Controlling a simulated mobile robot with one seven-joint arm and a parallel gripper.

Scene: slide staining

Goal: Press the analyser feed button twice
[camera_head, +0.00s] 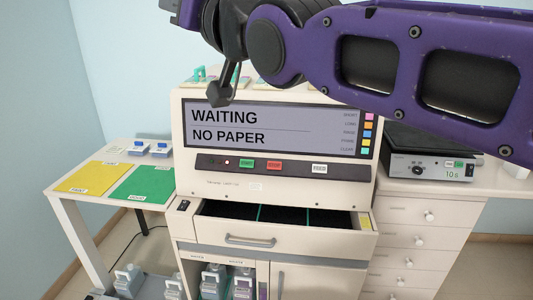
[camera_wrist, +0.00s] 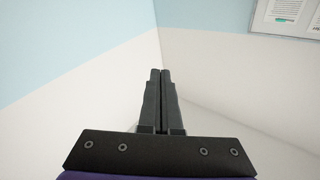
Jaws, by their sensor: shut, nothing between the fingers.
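The analyser (camera_head: 187,140) stands in the middle of the head view. Its screen (camera_head: 300,133) reads "WAITING" and "NO PAPER". The white feed button (camera_head: 319,168), labelled FEED, sits at the right of the dark strip below the screen, uncovered. A green start button (camera_head: 246,163) and a red button (camera_head: 274,166) are to its left. In the wrist view my gripper (camera_wrist: 160,72) is shut and empty, with pale walls beyond it and no button in sight. In the head view my arm crosses the top right, above and in front of the analyser; I cannot clearly make out the fingertips there.
An open drawer (camera_head: 248,240) with dark compartments juts out below the analyser. A side table at left holds a yellow mat (camera_head: 88,178) and a green mat (camera_head: 145,184). A grey device (camera_head: 428,168) stands on the drawer cabinet at right. Bottles (camera_head: 214,280) stand below the drawer.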

